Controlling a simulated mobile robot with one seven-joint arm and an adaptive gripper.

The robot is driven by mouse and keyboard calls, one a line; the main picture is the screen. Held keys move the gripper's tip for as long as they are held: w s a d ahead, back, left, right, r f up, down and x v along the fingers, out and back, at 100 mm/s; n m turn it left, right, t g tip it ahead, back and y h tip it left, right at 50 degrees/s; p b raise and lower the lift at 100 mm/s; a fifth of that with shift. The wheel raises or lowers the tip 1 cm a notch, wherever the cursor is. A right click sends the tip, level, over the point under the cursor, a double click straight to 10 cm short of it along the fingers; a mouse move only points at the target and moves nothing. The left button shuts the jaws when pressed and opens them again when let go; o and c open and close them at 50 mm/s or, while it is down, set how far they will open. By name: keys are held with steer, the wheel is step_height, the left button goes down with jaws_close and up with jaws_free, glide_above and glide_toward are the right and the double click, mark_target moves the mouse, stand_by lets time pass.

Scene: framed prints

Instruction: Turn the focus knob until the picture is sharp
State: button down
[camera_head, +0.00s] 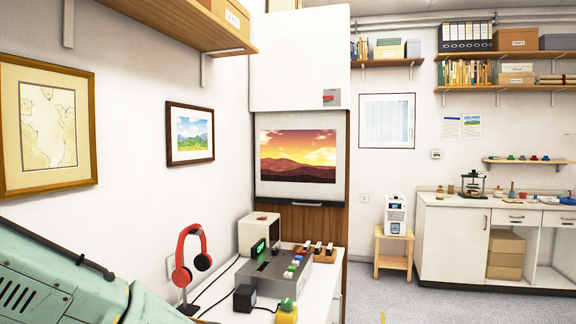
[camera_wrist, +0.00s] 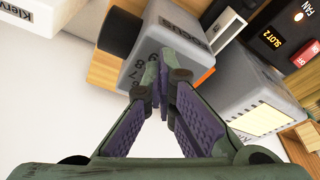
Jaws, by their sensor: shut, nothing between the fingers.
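The picture (camera_head: 298,155), an orange sunset over dark hills, shows in the head view in the tall white cabinet. Its hill lines look fairly crisp at this size. In the wrist view a grey box (camera_wrist: 180,45) bears the word FOCUS and a few digits. A black round knob (camera_wrist: 122,34) sits at its left side, by the digits. My gripper (camera_wrist: 160,78) is shut and empty, its fingertips together in front of the grey box's lower part, below and right of the knob. I cannot tell whether the tips touch the box. The head view does not show the fingertips.
In the head view, red headphones (camera_head: 191,255) and a grey device with coloured buttons (camera_head: 272,272) crowd the white counter.

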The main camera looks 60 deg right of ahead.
steer(key=shift+a+f+p, duration=0.15)
steer(key=shift+p, duration=0.75)
steer(key=shift+a+f, duration=0.1)
steer(key=shift+a, duration=0.05)
stand_by(0.4)
steer(key=shift+s, duration=0.35)
step_height(320, 180, up, 6)
steer(key=shift+d, duration=0.25)
stand_by(0.5)
